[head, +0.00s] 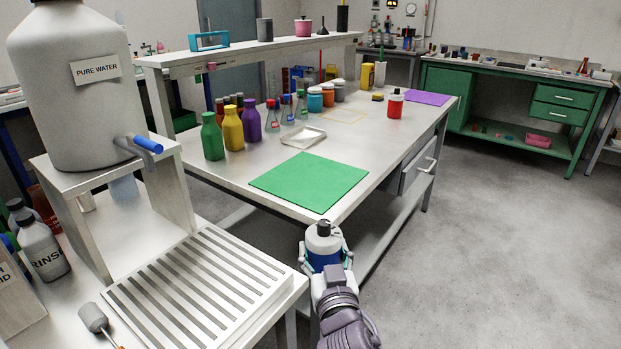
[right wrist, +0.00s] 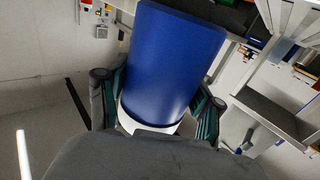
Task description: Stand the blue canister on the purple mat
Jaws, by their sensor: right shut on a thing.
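The blue canister (head: 324,262) has a white upper part and a black cap. My right gripper (head: 322,258) is shut around it and holds it upright in front of the bench's near corner. In the right wrist view the canister's blue body (right wrist: 172,62) fills the middle, between the fingers of the right gripper (right wrist: 155,100). The purple mat (head: 428,98) lies flat at the far right end of the metal bench, well away from the gripper. Its visible surface is bare. My left gripper is not in view.
The metal bench (head: 225,171) carries a green mat (head: 309,181) near its front, a tray (head: 303,137), and several bottles and flasks. A red canister (head: 395,104) stands just left of the purple mat. A slatted rack (head: 195,285) is at near left. Open floor lies right of the bench.

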